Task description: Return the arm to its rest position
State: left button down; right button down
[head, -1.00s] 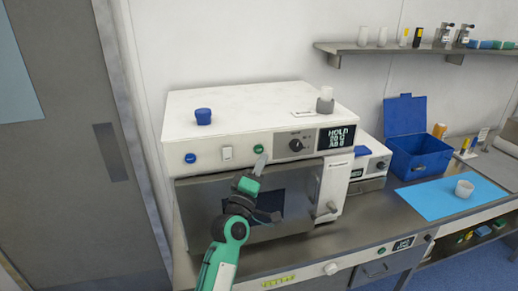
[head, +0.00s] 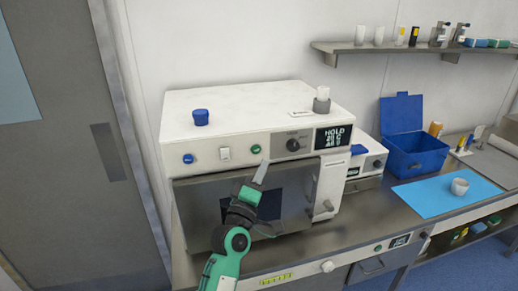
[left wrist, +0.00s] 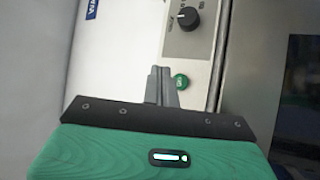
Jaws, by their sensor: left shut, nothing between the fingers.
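My left arm comes up from the bottom of the head view, green and black. My left gripper (head: 261,172) is shut and empty in front of the white oven-like machine (head: 255,115), just below its control panel. In the left wrist view the closed fingers (left wrist: 161,86) point at the panel, close to a green button (left wrist: 181,81) and below a black knob (left wrist: 188,18). I cannot tell whether the fingertips touch the machine. The arm hides part of the machine's dark front door (head: 200,205). My right gripper is not in view.
A blue cap (head: 201,117) and a grey holder with a white cup (head: 322,102) stand on the machine. To the right are a smaller white device (head: 368,160), an open blue box (head: 417,155) and a cup (head: 460,187) on a blue mat (head: 425,203). A shelf (head: 400,50) hangs above.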

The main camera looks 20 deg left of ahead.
pick_arm(q)
jog(key=s+d+f+m+g+h, duration=0.1)
jog(key=s+f+m+g, duration=0.5)
jog(key=f, duration=0.4)
jog(key=s+d+f+m+g+h, duration=0.1)
jog(key=s+f+m+g, duration=0.35)
jog(key=s+f, duration=0.55)
jog(key=s+a+f+m+g+y, duration=0.25)
jog(key=s+f+g, duration=0.2)
jog(key=s, duration=0.55)
jog(key=s+a+f+m+g+y, duration=0.2)
jog(key=s+a+f+g, duration=0.3)
jog(key=s, duration=0.5)
notch_tip(320, 180, down, 35)
jog(key=s+d+b, duration=0.2)
jog(key=s+a+f+g+b, duration=0.1)
jog(key=s+a+f, duration=0.1)
jog(key=s+f, duration=0.7)
jog(key=s+a+f+b, duration=0.1)
jog(key=s+a+f, duration=0.1)
jog(key=s+f, duration=0.7)
notch_tip(320, 180, down, 2)
jog(key=shift+f+m+g, duration=0.2)
jog(key=shift+m+g, duration=0.1)
jog(key=shift+g, duration=0.1)
